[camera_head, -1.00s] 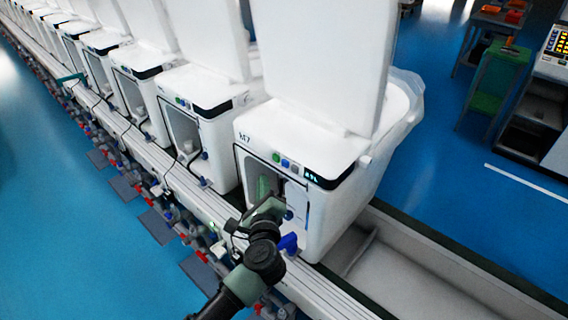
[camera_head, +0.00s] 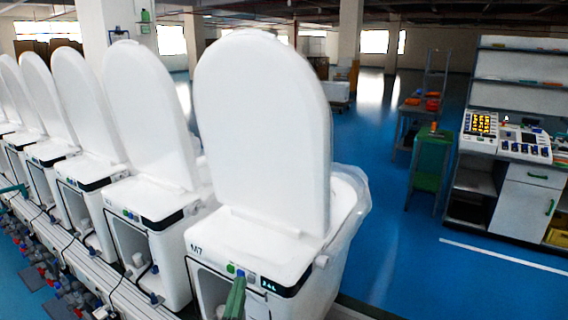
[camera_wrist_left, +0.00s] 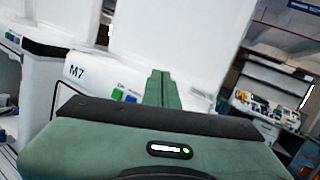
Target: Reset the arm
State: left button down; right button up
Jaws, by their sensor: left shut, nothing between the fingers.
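My left gripper (camera_head: 235,297) shows at the bottom of the head view as green fingers in front of the toilet marked M7 (camera_head: 238,240). In the left wrist view the two green fingers (camera_wrist_left: 162,88) are pressed together and empty. They point at the M7 toilet's front panel (camera_wrist_left: 70,100), with its coloured buttons just to their left. I cannot tell whether the fingers touch the panel. The rest of the left arm is below the head view. My right gripper is not in view.
More white toilets with raised lids (camera_head: 140,110) stand in a row to the left. Blue floor (camera_head: 395,240) between is clear.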

pick_arm(q)
jog(key=s+d+r+m+g+h, duration=0.15)
jog(key=s+d+m+h, duration=0.55)
jog(key=m, duration=0.7)
jog(key=s+f+m+g+h, duration=0.1)
jog(key=s+f+m+g, duration=0.8)
jog(key=m, duration=0.7)
jog(key=s+a+f+m+g+y, duration=0.8)
jog(key=s+a+f, duration=0.4)
jog(key=s+a, duration=0.4)
notch_tip(320, 180, down, 25)
jog(key=m+y, duration=0.1)
jog(key=m, duration=0.1)
jog(key=s+a+f, duration=0.2)
jog(key=s+f, duration=0.6)
jog(key=s+a+f, duration=0.1)
jog(key=s+f, duration=0.8)
jog(key=shift+s+a+g, duration=0.3)
jog(key=shift+a+g, duration=0.05)
jog(key=shift+g, duration=0.1)
